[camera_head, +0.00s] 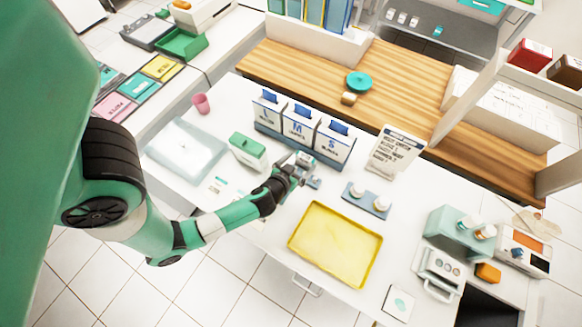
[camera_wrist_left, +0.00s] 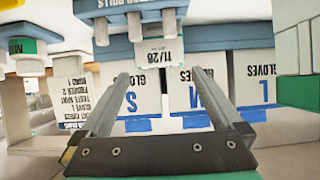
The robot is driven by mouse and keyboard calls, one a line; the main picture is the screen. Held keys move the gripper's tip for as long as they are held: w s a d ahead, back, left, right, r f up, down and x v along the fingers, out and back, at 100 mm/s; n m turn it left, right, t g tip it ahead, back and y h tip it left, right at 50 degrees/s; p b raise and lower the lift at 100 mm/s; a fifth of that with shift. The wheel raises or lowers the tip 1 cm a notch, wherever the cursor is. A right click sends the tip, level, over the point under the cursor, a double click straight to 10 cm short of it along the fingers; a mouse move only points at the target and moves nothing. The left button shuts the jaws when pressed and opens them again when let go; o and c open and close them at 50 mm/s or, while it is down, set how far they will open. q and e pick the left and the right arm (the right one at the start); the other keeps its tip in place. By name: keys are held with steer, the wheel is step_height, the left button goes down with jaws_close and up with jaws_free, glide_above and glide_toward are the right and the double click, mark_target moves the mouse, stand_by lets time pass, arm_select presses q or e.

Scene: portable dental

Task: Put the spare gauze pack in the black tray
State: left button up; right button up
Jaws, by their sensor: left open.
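My left gripper (camera_head: 290,174) is over the white counter, in front of the glove boxes; the left wrist view shows its two fingers (camera_wrist_left: 160,76) apart. A small blue-grey holder with a white label "11/28" (camera_wrist_left: 160,53) shows beyond the fingertips; I see nothing clearly gripped. No pack is clearly readable as gauze. A flat white packet with a teal mark (camera_head: 398,302) lies at the counter's front right, and a similar small one (camera_head: 218,184) lies left of the gripper. No black tray is clear; the tray in view is yellow (camera_head: 291,243). My right gripper is not in view.
Glove boxes (camera_head: 301,125) stand behind the gripper, a green-white box (camera_head: 248,152) to its left. A blue-grey stand with white-topped items (camera_head: 367,199) and an upright sign (camera_head: 396,150) are to its right. A teal unit (camera_head: 452,233) stands farther right.

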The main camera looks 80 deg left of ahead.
arm_select(q)
steer(key=p+v, duration=0.2)
steer(key=v, duration=0.7)
steer(key=shift+r, duration=0.1)
